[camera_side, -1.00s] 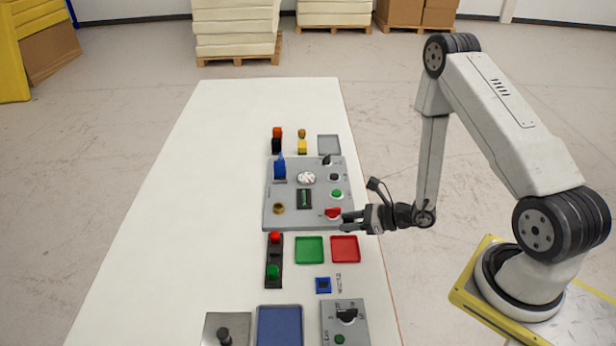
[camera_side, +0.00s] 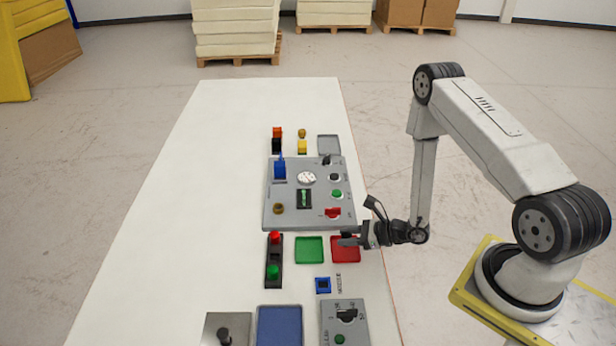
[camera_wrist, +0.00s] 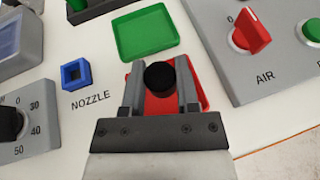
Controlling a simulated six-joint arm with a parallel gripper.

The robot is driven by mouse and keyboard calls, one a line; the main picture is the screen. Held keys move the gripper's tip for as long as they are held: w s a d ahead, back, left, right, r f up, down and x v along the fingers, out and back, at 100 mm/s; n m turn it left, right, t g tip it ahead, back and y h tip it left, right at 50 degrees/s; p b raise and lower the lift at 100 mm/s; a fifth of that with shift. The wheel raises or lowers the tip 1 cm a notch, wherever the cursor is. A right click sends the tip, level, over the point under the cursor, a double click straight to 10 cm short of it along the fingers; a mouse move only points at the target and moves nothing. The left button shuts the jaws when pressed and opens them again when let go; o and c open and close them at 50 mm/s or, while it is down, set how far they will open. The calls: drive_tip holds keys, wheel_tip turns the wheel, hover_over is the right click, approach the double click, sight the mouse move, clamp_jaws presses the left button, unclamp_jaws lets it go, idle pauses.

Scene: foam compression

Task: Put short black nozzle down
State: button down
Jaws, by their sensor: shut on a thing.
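My gripper (camera_wrist: 160,95) is shut on the short black nozzle (camera_wrist: 160,76), whose round dark top shows between the two fingers in the wrist view. In the side view my gripper (camera_side: 350,240) is over the red tray (camera_side: 345,254) and hides part of it. The red tray (camera_wrist: 200,86) also shows behind the fingers in the wrist view. I cannot tell whether the nozzle touches the tray. A blue square holder (camera_wrist: 76,73) with a dark opening sits by the printed word NOZZLE. It also shows in the side view (camera_side: 323,285).
A green tray (camera_side: 309,250) lies left of the red tray. A grey panel (camera_side: 290,217) with a red AIR knob (camera_side: 332,212) is just behind. A grey dial box (camera_side: 345,325) and a blue tray (camera_side: 279,326) are in front. The table's left side is clear.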

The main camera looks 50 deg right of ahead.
drive_tip(key=shift+f, duration=1)
drive_tip(key=shift+f, duration=0.1)
drive_tip(key=shift+c, duration=1.8)
unclamp_jaws()
drive_tip(key=v, duration=1.2)
